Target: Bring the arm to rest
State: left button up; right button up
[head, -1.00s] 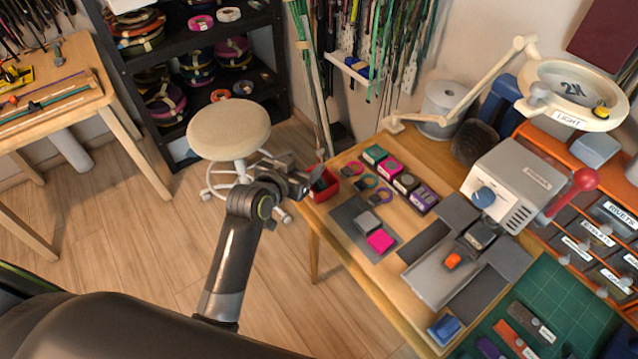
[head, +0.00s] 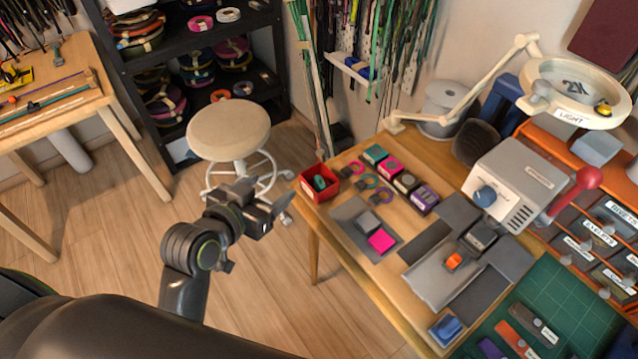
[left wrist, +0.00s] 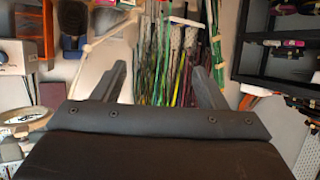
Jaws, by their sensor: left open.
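My left gripper (head: 265,205) is in the head view, left of the wooden worktable (head: 318,222) and in front of the round stool. Its jaws are open and empty, clear of the table edge. In the left wrist view the two fingers (left wrist: 160,82) stand apart with nothing between them, and hanging cords show beyond. My left arm is bent and drawn in towards my body. My right gripper is in neither view.
A red bin (head: 319,185) with a dark green thing in it stands at the table's left corner. A cream stool (head: 229,130) is behind my gripper. A grey machine (head: 515,183) with a red-knobbed lever sits on the table. Open floor (head: 130,235) lies to the left.

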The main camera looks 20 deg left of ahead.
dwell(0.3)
pick_arm(q)
jog(key=s+a+f+n+g+y, duration=0.1)
jog(key=s+a+f+g, duration=0.15)
jog(key=f, duration=1.35)
jog(key=s+a+f+n+g+y, duration=0.1)
jog(key=s+a+f+g+y, duration=0.2)
jog(key=f, duration=1.3)
jog(key=s+a+f+g, duration=0.2)
jog(key=s+f+g, duration=0.1)
jog(key=s+f, duration=0.8)
jog(key=s+a+f+n+g, duration=0.1)
jog(key=s+a+f+g, duration=0.1)
jog(key=s+f, duration=0.8)
jog(key=s+g, duration=0.1)
jog(key=s, duration=0.7)
jog(key=shift+f+g, duration=0.35)
jog(key=shift+f, duration=0.05)
